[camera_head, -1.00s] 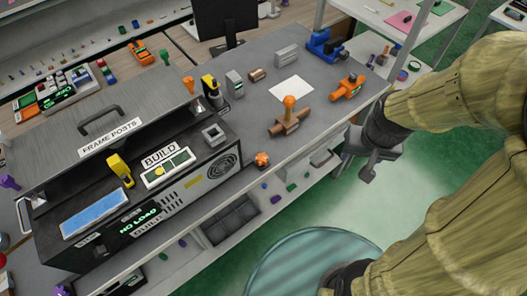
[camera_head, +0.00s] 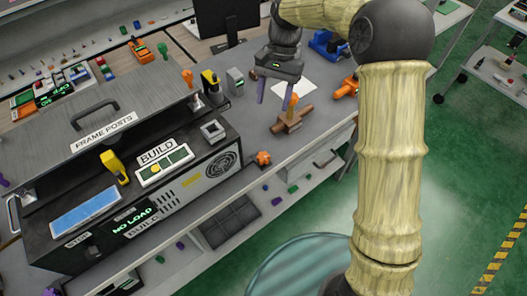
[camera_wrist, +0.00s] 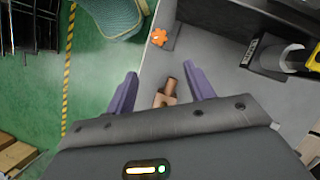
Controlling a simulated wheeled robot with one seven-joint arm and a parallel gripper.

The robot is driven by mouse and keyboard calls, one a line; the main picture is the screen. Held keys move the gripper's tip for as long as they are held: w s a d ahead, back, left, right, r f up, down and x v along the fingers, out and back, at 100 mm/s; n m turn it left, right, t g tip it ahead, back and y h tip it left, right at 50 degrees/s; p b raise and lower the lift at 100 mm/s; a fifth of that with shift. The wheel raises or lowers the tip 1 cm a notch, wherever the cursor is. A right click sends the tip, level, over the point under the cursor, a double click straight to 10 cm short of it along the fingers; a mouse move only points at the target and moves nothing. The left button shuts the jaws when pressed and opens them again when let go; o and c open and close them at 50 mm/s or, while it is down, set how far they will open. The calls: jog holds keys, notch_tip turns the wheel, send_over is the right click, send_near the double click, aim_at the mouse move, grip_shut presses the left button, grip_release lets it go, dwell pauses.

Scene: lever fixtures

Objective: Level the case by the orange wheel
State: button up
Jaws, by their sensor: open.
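The orange wheel (camera_head: 263,158) is a small lobed knob at the front corner of the dark case (camera_head: 200,180), near its round fan grille. In the wrist view the orange wheel (camera_wrist: 158,37) lies ahead of the fingers, beside the case's dark side (camera_wrist: 205,12). The case is marked BUILD and NO LOAD. My gripper (camera_head: 274,104) is open and empty, with its purple fingers pointing down over the bench behind the wheel. In the wrist view my gripper (camera_wrist: 160,70) is well apart from the wheel, with a copper fitting showing between its fingers.
The copper fitting (camera_head: 287,125) with an orange upright stands on the grey bench below my fingers. A white sheet (camera_head: 303,84), another orange device (camera_head: 346,88) and a blue device (camera_head: 325,43) are farther right. A yellow-topped device (camera_head: 211,85) and a grey block stand behind the case.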

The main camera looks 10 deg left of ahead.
aim_at(263, 156)
jog(key=shift+s+d, duration=0.1)
jog(key=shift+s, duration=0.05)
jog(key=p+x, duration=0.1)
jog(key=x, duration=1.6)
jog(key=shift+f, duration=0.25)
jog(key=c, duration=1)
jog(key=shift+o, duration=0.2)
jog(key=shift+r+n, duration=0.15)
jog(key=shift+n, duration=0.35)
jog(key=n, duration=0.1)
jog(key=n+h+p, duration=0.1)
jog(key=shift+a+n+p, duration=0.2)
jog(key=shift+n+p, duration=0.1)
jog(key=n+h, duration=0.1)
jog(key=n, duration=0.1)
jog(key=n+t+h+p, duration=0.1)
jog(key=n, duration=0.2)
jog(key=shift+a, duration=0.15)
